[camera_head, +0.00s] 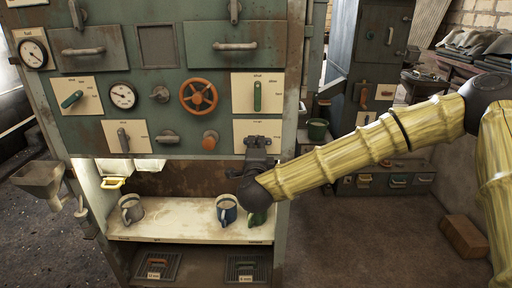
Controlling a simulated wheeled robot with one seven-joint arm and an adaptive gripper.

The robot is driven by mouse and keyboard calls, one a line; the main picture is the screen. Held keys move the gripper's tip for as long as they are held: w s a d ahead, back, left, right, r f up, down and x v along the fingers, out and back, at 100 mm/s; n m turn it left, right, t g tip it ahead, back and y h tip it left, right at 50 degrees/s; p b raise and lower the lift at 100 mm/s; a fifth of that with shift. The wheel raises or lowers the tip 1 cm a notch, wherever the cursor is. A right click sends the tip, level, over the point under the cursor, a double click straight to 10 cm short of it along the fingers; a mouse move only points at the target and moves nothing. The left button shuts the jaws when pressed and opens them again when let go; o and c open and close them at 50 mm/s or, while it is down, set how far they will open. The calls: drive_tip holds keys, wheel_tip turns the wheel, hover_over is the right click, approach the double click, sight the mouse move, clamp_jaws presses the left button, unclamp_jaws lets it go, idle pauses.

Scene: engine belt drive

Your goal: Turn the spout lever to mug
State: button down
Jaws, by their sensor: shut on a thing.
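My gripper (262,142) is at the cream plate (241,133) on the lower right of the green cabinet front. It is shut on the spout lever there, which the fingers and wrist mostly hide, so its angle cannot be told. The small plate labels are too blurred to read.
A hopper (40,176) juts out at the left. A brown block (464,237) lies on the floor at right.

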drive_tip(key=c, duration=1.4)
unclamp_jaws()
drive_tip(key=shift+o, duration=0.2)
drive_tip(key=s, duration=1.2)
